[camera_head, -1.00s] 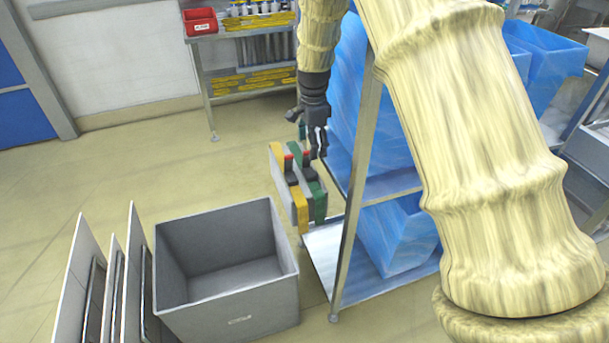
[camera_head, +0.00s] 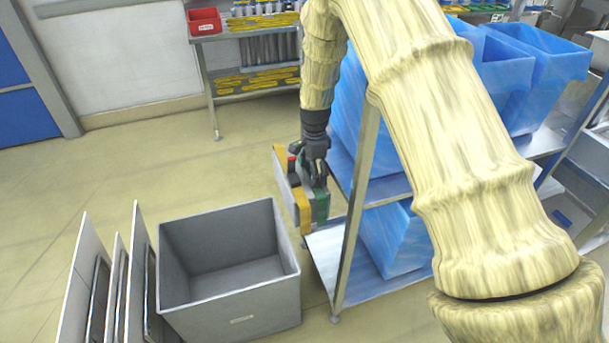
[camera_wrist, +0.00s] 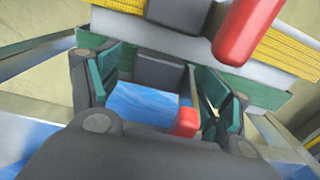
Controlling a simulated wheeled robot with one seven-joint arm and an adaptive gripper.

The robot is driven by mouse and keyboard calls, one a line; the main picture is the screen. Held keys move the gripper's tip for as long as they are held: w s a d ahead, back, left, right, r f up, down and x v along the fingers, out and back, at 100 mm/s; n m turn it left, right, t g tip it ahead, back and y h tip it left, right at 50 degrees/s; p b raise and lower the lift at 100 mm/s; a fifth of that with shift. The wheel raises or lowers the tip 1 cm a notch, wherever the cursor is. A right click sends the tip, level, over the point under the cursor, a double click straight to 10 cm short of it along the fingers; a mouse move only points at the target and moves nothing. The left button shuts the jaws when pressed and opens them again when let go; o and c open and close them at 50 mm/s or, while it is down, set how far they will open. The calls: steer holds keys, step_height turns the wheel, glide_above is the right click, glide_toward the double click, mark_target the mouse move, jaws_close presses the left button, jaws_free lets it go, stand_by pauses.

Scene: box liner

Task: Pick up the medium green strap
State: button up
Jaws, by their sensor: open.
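The green strap (camera_head: 321,204) hangs at the right end of a small rack beside the metal shelf. A yellow strap (camera_head: 303,212) hangs to its left. In the wrist view the green strap (camera_wrist: 262,91) runs as a band across the picture, with the yellow strap (camera_wrist: 293,58) beyond it. My gripper (camera_head: 313,172) is over the rack, around its upper part. In the wrist view my gripper (camera_wrist: 162,92) is open, its two teal-padded fingers apart at either side of a dark block on the green band. Whether the fingers touch the strap I cannot tell.
A red handle-like part (camera_wrist: 243,30) and a small red block (camera_wrist: 185,121) are close to the fingers. The metal shelf (camera_head: 352,215) with blue bins (camera_head: 393,240) stands right of the rack. An open, empty grey box (camera_head: 240,305) is at lower left, beside upright panels (camera_head: 82,270).

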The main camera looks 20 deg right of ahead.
steer(key=shift+c, duration=0.3)
steer(key=c, duration=1.1)
steer(key=shift+r, duration=0.15)
step_height(320, 180, up, 42)
steer(key=p, duration=1.2)
